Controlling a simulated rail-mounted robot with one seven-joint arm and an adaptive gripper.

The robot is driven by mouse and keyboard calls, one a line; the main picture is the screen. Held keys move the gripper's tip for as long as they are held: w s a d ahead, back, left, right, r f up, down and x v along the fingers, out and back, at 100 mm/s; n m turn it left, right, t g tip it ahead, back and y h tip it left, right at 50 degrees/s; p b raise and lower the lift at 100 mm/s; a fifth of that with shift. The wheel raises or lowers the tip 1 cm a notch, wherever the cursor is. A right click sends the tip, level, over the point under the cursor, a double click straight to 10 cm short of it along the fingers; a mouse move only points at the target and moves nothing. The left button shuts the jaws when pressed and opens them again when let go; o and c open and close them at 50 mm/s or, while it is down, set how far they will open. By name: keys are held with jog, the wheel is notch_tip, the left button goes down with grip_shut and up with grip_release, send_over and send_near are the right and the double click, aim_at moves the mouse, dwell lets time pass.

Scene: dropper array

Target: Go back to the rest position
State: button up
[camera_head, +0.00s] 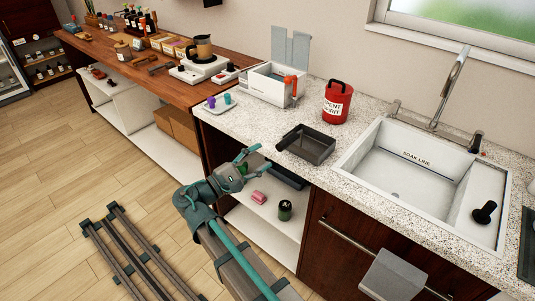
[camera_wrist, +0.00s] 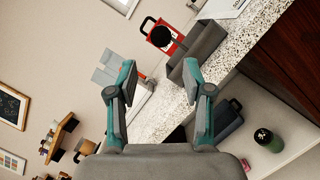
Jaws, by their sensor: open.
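My gripper (camera_head: 258,158) is open and empty in the head view, in front of the speckled counter's edge. Its arm reaches up from the bottom of the picture. In the wrist view my gripper (camera_wrist: 159,76) shows two teal-and-grey fingers spread wide, with nothing between them. Beyond the fingers are the counter (camera_wrist: 238,45), the dark grey tray (camera_wrist: 205,40) and the red bucket (camera_wrist: 166,30). In the head view the dark tray (camera_head: 318,149) is right of my gripper on the counter, and the red bucket (camera_head: 337,103) stands behind it.
A small tray (camera_head: 215,107) holds purple and teal pieces beside a white box (camera_head: 265,87). A sink (camera_head: 415,180) is at right. The open shelf below the counter holds a pink item (camera_head: 258,197) and a dark green canister (camera_head: 285,210). The wooden floor (camera_head: 60,175) at left is mostly clear.

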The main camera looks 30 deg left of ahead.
jog(key=shift+a, duration=0.1)
dwell(0.5)
jog(key=d+f+m+g+y, duration=0.2)
jog(key=d+f+g, duration=0.35)
jog(key=f, duration=0.85)
jog(key=d+f+m+g+y, duration=0.15)
jog(key=d+f+g, duration=0.35)
jog(key=f, duration=0.9)
jog(key=s+d+f+m+g, duration=0.2)
jog(key=d+f+m+g, duration=0.1)
jog(key=d+f, duration=0.5)
jog(key=s+d+f+m+g, duration=0.3)
jog(key=d+f, duration=0.5)
jog(key=d, duration=0.1)
jog(key=s+d+f+m+g+y, duration=0.2)
jog(key=s+d+f+m+g, duration=0.2)
jog(key=s+d, duration=0.6)
jog(key=s+d+f+m+g+y, duration=0.3)
jog(key=s+d+f+m, duration=0.3)
jog(key=s+d+f, duration=0.2)
jog(key=s+d+g, duration=0.1)
jog(key=s+d, duration=0.1)
jog(key=s, duration=0.2)
jog(key=shift+s+d, duration=0.4)
